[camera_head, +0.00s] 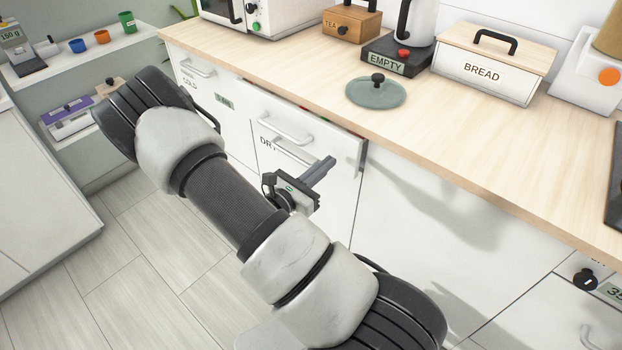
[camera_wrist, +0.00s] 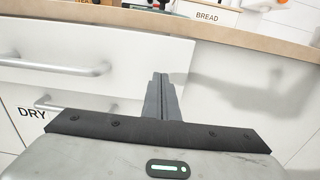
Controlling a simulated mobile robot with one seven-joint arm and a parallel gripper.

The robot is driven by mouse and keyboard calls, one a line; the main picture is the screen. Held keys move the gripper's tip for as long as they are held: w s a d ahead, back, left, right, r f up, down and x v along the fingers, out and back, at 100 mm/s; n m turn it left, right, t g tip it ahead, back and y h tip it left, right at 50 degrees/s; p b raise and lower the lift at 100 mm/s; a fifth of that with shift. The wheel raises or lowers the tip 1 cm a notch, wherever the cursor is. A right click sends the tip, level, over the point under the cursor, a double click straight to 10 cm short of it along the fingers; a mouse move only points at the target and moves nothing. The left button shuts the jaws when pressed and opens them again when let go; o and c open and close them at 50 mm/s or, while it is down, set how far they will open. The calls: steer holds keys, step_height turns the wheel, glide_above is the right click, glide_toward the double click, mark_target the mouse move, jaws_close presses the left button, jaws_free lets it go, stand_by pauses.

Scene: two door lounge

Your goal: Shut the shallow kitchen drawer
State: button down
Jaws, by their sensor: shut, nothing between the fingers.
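The shallow kitchen drawer (camera_head: 318,136) is white with a bar handle (camera_head: 285,128). It stands a little way out from under the worktop, and a narrow gap behind its front shows small coloured bits inside. In the wrist view its front (camera_wrist: 125,60) fills the upper left, with the handle (camera_wrist: 55,67) at far left. My gripper (camera_head: 328,163) is shut and empty, its fingers pointing at the right part of the drawer front. The closed fingers also show in the wrist view (camera_wrist: 160,80), near the front's right end. I cannot tell whether they touch it.
Below the drawer is the DRY cupboard door with its handle (camera_head: 297,153); left of it is the COLD unit (camera_head: 212,95). The worktop (camera_head: 440,125) above carries a pot lid (camera_head: 376,93), a bread box (camera_head: 487,75) and a kettle base (camera_head: 395,57). The floor at left is clear.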

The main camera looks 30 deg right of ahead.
mark_target(339, 152)
steer(key=shift+x, duration=1.35)
steer(key=shift+d, duration=0.1)
steer(key=x, duration=0.4)
steer(key=shift+w+d, duration=0.15)
steer(key=shift+d, duration=0.15)
steer(key=shift+r, duration=0.1)
steer(key=shift+a, duration=0.3)
steer(key=p+v, duration=0.2)
steer(key=v, duration=1.2)
